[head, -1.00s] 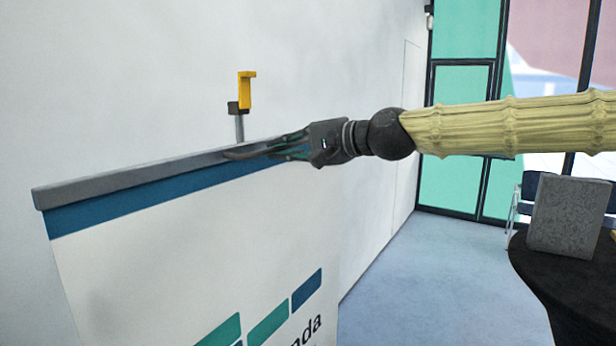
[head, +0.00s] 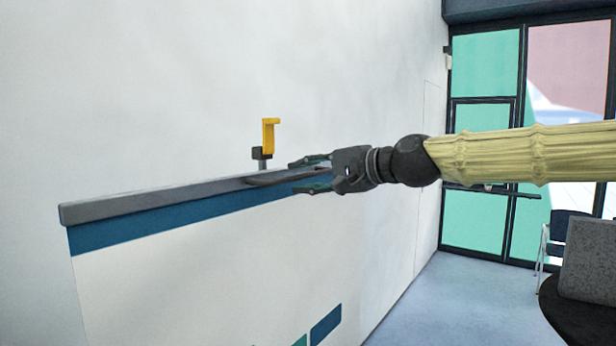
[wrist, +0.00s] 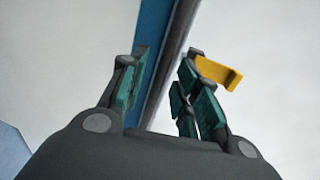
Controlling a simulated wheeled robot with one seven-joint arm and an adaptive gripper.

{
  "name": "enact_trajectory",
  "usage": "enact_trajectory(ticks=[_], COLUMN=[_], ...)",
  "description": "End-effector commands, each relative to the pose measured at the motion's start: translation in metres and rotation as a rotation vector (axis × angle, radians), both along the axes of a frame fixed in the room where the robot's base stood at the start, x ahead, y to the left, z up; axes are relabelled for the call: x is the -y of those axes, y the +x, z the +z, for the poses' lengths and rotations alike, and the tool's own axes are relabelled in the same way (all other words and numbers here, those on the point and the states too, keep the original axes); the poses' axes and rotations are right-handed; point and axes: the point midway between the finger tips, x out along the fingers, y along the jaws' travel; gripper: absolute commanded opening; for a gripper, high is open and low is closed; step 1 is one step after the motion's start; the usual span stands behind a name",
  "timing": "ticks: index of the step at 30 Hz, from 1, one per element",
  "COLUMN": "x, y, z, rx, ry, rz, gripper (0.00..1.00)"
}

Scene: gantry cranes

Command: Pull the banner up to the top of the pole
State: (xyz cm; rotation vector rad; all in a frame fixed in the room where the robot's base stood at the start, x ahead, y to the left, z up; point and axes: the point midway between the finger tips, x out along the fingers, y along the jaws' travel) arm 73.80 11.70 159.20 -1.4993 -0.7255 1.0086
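The white banner (head: 200,290) with a blue stripe hangs below a grey top bar (head: 130,205). A dark curved handle (head: 270,181) is on the bar near its right part. Behind the bar, the pole's short grey top (head: 262,163) carries a yellow hook (head: 269,138), standing a little above the bar. My gripper (head: 312,175) is at the handle's right end, its two fingers spread above and below it. In the wrist view, the open fingers (wrist: 160,90) stand either side of the bar (wrist: 170,60), with the yellow hook (wrist: 217,73) beyond the right finger. Finger contact cannot be told.
A white wall (head: 170,90) stands close behind the banner. A round dark table (head: 575,315) with a grey box (head: 590,262) and a blue chair (head: 565,228) are at the right. Blue floor (head: 425,305) between is clear.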

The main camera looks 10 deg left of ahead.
Motion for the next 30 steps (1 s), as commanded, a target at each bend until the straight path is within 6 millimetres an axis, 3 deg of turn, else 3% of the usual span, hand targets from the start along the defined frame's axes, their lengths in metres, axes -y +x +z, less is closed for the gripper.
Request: enact_trajectory(ticks=[10, 24, 30], x=[0.012, 0.082, 0.1], y=[-0.006, -0.041, -0.05], z=[0.003, 0.019, 0.023], rx=[0.001, 0.001, 0.001], ry=[0.001, 0.001, 0.0], rz=[-0.001, -0.001, 0.0], gripper=[0.32, 0.32, 0.32])
